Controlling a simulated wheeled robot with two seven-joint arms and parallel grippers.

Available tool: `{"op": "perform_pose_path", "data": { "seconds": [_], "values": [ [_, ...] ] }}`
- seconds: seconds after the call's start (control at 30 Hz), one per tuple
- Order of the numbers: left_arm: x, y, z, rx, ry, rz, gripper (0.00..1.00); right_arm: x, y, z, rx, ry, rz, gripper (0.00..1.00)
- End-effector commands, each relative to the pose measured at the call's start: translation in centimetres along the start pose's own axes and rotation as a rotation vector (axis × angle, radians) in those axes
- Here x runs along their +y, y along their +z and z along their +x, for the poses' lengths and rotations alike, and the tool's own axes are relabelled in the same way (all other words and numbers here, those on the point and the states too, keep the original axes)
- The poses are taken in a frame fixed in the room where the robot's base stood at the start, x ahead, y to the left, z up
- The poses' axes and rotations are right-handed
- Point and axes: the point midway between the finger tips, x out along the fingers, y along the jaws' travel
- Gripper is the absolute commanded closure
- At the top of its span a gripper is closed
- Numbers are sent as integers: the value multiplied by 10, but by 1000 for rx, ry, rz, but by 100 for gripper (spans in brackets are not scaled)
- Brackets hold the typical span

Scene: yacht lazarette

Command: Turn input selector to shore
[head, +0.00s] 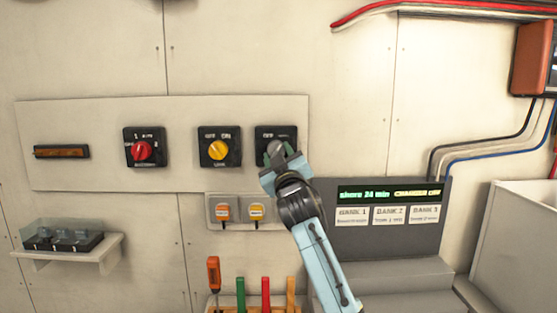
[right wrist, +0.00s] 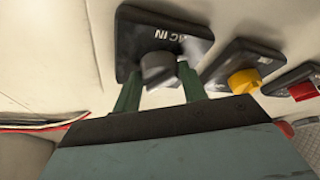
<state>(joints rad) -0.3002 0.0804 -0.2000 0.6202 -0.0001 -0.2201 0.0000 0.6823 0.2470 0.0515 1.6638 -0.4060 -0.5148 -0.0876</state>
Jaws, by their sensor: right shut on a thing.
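The input selector (head: 268,134) is a black square plate with a grey knob, at the right end of the pale wall panel. In the right wrist view its plate (right wrist: 135,40) reads "AC IN". My right gripper (head: 275,158) reaches up to it from below. Its two green fingers stand on either side of the grey knob (right wrist: 157,68), shut on it. The gripper covers the lower part of the plate in the head view, so the knob's pointing direction and most position labels cannot be read. My left gripper is not in view.
Left of the selector are a yellow knob switch (head: 218,148) and a red knob switch (head: 143,150). Below are two small tagged switches (head: 238,211). A dark console display (head: 390,194) reads "shore 24 min" and "CHARGER OFF". Upright tool handles (head: 240,293) stand below.

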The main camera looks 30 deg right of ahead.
Motion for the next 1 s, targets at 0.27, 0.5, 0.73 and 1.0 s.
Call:
{"op": "perform_pose_path", "data": {
  "seconds": [0.27,0.5,0.73,1.0],
  "values": [
    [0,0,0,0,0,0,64,0,0,0,0,1,4,81],
    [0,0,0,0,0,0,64,0,0,0,1,1,4,37],
    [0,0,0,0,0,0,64,0,0,0,1,1,3,36],
    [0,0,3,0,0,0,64,-1,1,-18,1,0,3,36]
  ]
}}
